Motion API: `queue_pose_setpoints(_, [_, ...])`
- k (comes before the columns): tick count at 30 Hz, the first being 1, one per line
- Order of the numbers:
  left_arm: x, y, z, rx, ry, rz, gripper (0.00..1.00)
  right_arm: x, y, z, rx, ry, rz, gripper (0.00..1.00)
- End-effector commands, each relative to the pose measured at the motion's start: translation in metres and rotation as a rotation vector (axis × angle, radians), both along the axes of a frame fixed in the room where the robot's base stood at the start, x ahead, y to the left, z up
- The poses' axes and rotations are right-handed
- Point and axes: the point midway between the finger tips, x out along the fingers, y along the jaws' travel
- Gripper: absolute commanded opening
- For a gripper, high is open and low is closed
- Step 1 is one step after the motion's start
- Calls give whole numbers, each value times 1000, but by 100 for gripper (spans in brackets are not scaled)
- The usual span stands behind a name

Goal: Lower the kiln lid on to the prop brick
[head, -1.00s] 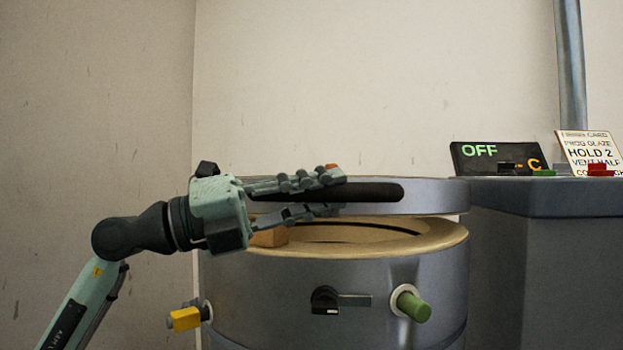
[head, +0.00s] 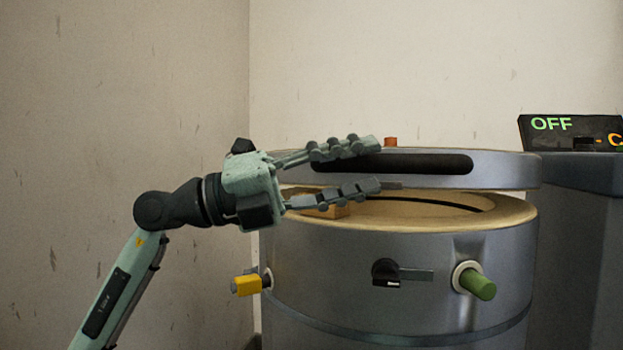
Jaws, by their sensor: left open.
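The kiln lid (head: 508,170) is a grey disc lying nearly level over the kiln, with a gap above the pale rim (head: 500,214). A dark bar handle (head: 430,163) runs along its front. The tan prop brick (head: 325,211) sits on the rim at the left, partly hidden by my lower finger; I cannot tell whether the lid touches it. My left gripper (head: 377,164) is open, its fingers spread above and below the handle's left part, with a gap between each finger and the bar. My right gripper is not in view.
The kiln body (head: 340,290) has a yellow plug (head: 246,286), a black switch (head: 386,272) and a green plug (head: 478,284). A small orange piece (head: 391,141) shows at the lid's top. A display reading OFF (head: 552,124) stands on a grey cabinet (head: 585,240) at right.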

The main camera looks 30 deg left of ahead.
Motion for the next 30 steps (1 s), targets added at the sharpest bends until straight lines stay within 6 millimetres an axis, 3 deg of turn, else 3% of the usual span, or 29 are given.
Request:
queue_pose_setpoints(6, [-24,39,-11,-1,5,3,43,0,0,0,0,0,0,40])
queue_pose_setpoints(12, [-39,61,-16,0,2,2,43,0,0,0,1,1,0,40])
queue_pose_setpoints(30, [-43,67,-17,-1,0,1,43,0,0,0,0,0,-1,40])
